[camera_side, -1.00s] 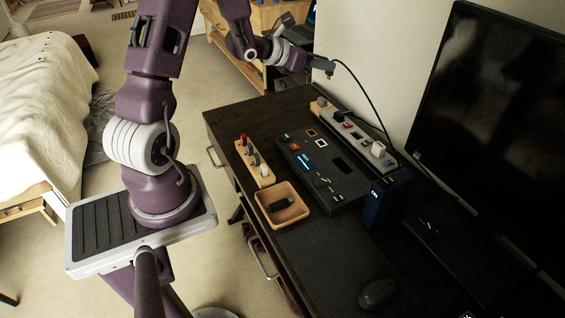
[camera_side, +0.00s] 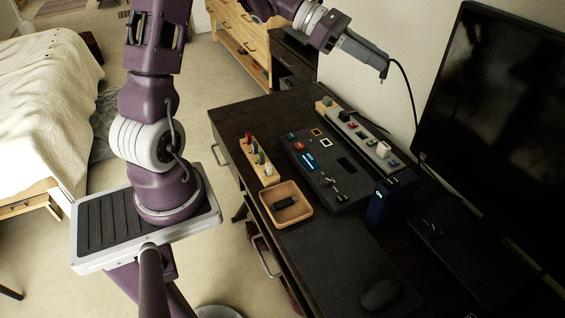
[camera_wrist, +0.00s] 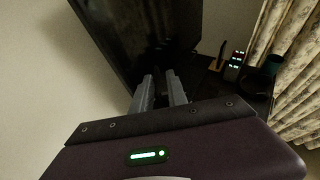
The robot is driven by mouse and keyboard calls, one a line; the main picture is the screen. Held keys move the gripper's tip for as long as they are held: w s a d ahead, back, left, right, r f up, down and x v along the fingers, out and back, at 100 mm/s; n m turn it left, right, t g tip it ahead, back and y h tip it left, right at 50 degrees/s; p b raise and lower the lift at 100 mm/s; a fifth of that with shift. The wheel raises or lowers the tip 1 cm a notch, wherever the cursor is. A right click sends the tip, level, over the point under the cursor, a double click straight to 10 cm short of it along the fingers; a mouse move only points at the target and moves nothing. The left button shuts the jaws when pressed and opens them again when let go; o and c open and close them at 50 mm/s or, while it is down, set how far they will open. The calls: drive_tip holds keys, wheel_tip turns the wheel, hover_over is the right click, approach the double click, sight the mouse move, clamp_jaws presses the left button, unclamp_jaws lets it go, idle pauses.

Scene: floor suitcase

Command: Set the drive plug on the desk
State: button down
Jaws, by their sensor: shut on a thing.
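In the side view, my gripper (camera_side: 383,66) is high above the back of the dark desk (camera_side: 230,122), near the wall. It is shut on the drive plug (camera_side: 384,73), a small dark piece at the fingertips, mostly hidden by them. A black cable (camera_side: 408,85) arcs from there down behind the power strip (camera_side: 358,133). The plug is in the air, apart from the desk. In the wrist view, the two grey fingers (camera_wrist: 160,90) point toward the dark monitor; the plug cannot be made out between them.
On the desk are a black control panel (camera_side: 322,165), a wooden tray (camera_side: 271,212) holding a small black piece, a wooden peg block (camera_side: 252,152), a dark blue box (camera_side: 388,198) and a mouse (camera_side: 380,294). A large monitor (camera_side: 500,130) stands right. The desk's far left corner is clear.

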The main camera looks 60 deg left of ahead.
drive_tip(key=s+d+f+m+g+h, duration=0.1)
drive_tip(key=s+d+f+m+g, duration=0.2)
drive_tip(key=s+d+m+g, duration=0.35)
drive_tip(key=s+d+f+m+g, duration=0.4)
drive_tip(key=s+m+g, duration=0.2)
drive_tip(key=m+g, duration=0.3)
drive_tip(key=s+a+f+m+g+y, duration=0.2)
drive_tip(key=s+m+g+y, duration=0.2)
drive_tip(key=s+m+y, duration=0.15)
drive_tip(key=s+a+f+m+g+y, duration=0.1)
drive_tip(key=s+a+m+g+y, duration=0.2)
drive_tip(key=s+m+y, duration=0.3)
drive_tip(key=a+r+m+t+y, duration=0.1)
drive_tip(key=a+m+t+y, duration=0.6)
drive_tip(key=a+m+y, duration=0.45)
drive_tip(key=w+a+r+m+t, duration=0.8)
drive_tip(key=w+r+m+t, duration=0.2)
drive_tip(key=w+t, duration=0.15)
drive_tip(key=shift+y, duration=0.4)
drive_tip(key=f, duration=3.5)
drive_tip(key=shift+s+f, duration=0.35)
drive_tip(key=shift+s, duration=0.05)
